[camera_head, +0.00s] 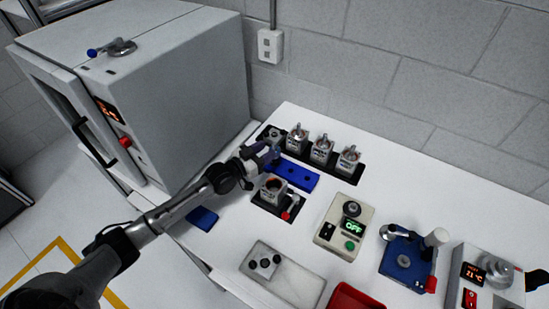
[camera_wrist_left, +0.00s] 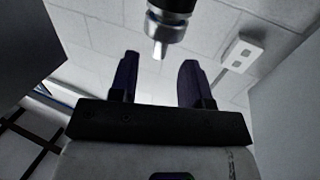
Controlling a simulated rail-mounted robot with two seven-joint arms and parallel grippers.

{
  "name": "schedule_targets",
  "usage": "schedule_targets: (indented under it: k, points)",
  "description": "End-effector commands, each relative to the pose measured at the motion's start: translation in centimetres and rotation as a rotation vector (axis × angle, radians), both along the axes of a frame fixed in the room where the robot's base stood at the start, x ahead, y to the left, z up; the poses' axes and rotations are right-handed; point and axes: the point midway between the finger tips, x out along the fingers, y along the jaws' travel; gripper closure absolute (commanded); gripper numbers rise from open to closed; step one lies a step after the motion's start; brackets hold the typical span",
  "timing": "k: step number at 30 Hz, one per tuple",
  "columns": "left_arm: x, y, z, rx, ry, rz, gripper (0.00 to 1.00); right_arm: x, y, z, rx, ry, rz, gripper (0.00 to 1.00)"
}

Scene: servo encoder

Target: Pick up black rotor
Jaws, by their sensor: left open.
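A dark round part with a metal top, which looks like the black rotor (camera_head: 273,134), stands at the left end of the dark rack at the back of the table. In the left wrist view a dark cylinder with a silver collar and thin shaft, apparently the same rotor (camera_wrist_left: 166,27), shows at the top edge, beyond the fingers. My left gripper (camera_head: 269,150) is just in front of it. In the left wrist view its fingers (camera_wrist_left: 156,75) are apart with nothing between them. The rotor's lower part is partly hidden. My right gripper is not in view.
Several silver motor units (camera_head: 322,150) stand along the rack right of the rotor. A blue block (camera_head: 298,176) and a dark fixture with an open housing (camera_head: 272,190) lie near my gripper. A large grey oven (camera_head: 190,70) stands left. A control box (camera_head: 343,228) is to the right.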

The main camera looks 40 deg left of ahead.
Motion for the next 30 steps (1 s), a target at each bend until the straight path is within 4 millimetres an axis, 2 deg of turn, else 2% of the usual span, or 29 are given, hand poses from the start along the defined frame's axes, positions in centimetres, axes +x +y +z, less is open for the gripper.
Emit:
schedule_targets:
  k: [3,9,20,30]
  points:
    - [1.7,-0.3,0.1,-0.001,-0.003,0.000,0.56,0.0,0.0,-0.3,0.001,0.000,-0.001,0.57]
    - [3.7,-0.6,0.0,0.001,-0.002,0.001,0.56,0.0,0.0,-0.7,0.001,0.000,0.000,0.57]
    - [4.3,-0.8,0.0,0.001,0.000,0.000,0.56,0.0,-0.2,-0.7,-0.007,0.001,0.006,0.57]
    - [4.3,-0.8,0.0,0.001,-0.001,0.000,0.87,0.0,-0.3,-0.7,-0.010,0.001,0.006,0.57]
